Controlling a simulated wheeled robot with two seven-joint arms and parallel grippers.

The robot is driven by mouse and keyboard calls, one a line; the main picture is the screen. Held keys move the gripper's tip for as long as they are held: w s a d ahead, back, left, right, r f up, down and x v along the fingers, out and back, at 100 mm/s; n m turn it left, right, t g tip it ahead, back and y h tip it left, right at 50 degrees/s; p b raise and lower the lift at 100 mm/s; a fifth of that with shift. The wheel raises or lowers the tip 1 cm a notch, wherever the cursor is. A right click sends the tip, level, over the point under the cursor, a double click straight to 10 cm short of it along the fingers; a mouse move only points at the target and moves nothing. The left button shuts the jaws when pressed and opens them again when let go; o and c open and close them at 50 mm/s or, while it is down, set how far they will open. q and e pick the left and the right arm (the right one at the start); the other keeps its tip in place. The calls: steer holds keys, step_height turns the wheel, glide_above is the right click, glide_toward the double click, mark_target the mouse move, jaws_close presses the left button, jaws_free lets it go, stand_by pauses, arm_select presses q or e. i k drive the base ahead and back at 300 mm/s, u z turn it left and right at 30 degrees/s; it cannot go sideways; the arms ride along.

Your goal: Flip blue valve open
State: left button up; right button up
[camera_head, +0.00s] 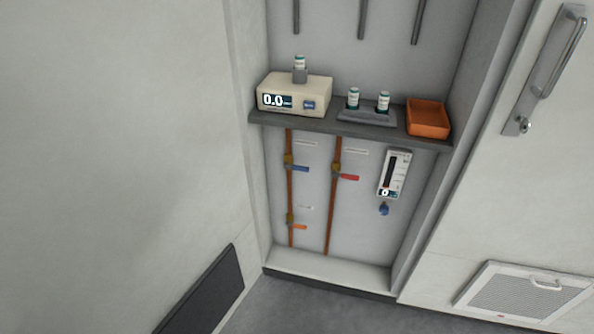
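The blue valve handle (299,169) sits on the left copper pipe (290,205), just below the shelf. Its lever points sideways to the right, across the pipe, from a brass body (289,160). A separate round blue knob (384,209) is under the flow meter at the right. Neither of my grippers shows in the head view, so their opening and position are hidden.
A red-handled valve (347,177) is on the right pipe and an orange-handled one (298,227) is lower on the left pipe. The shelf (350,128) overhangs them, bearing a cream meter (293,93), vials and an orange tray (428,118). Alcove walls flank the pipes.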

mark_target(287, 165)
steer(key=k, duration=0.65)
steer(key=z, duration=0.2)
steer(key=i, duration=1.1)
steer(key=z, duration=0.75)
